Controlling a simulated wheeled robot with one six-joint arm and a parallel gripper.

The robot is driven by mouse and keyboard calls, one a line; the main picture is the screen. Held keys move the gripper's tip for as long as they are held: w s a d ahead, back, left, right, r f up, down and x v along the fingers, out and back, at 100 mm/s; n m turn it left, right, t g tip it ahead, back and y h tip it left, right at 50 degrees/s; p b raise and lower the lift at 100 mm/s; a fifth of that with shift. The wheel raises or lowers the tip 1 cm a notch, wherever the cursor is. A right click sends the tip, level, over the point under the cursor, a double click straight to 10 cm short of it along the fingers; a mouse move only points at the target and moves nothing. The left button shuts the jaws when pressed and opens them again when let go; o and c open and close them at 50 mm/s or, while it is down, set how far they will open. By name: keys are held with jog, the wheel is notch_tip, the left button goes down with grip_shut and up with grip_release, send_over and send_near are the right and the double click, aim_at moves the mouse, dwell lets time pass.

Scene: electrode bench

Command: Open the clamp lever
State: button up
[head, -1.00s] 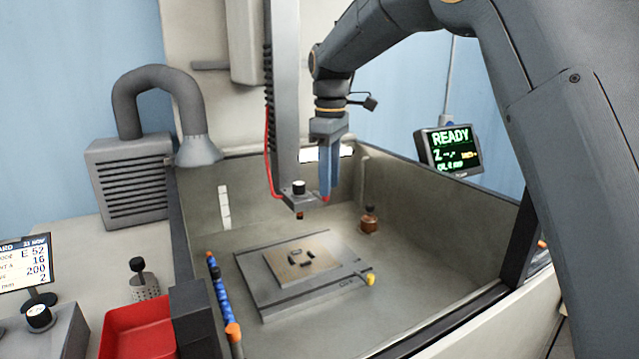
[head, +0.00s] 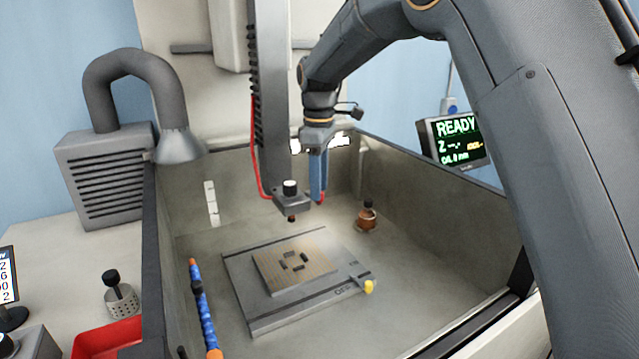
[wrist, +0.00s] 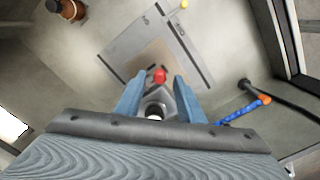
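A red ball knob (wrist: 160,75) shows between my fingertips in the wrist view, in front of the grey tool head (head: 291,202) with its black, white-topped cap. A yellow knob (head: 369,287) sits at the right corner of the grey plate fixture (head: 262,322), by small lettering I cannot read. No label shows which knob is the clamp lever. My gripper (wrist: 158,85) has two blue fingers, apart, one on each side of the tool head's end. I cannot tell whether they touch it. In the head view my gripper (head: 318,190) hangs just right of the tool head, above the fixture.
A brown bottle (head: 367,217) stands behind the fixture. A blue segmented hose (head: 206,310) with orange ends lies at the left. Tank walls (head: 440,210) surround the work area. A monitor (head: 455,138) reads READY. The tank floor right of the fixture is clear.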

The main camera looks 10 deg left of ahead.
jog(key=shift+f, duration=0.65)
jog(key=shift+d, duration=0.1)
grip_shut()
jog(key=shift+w+d, duration=0.1)
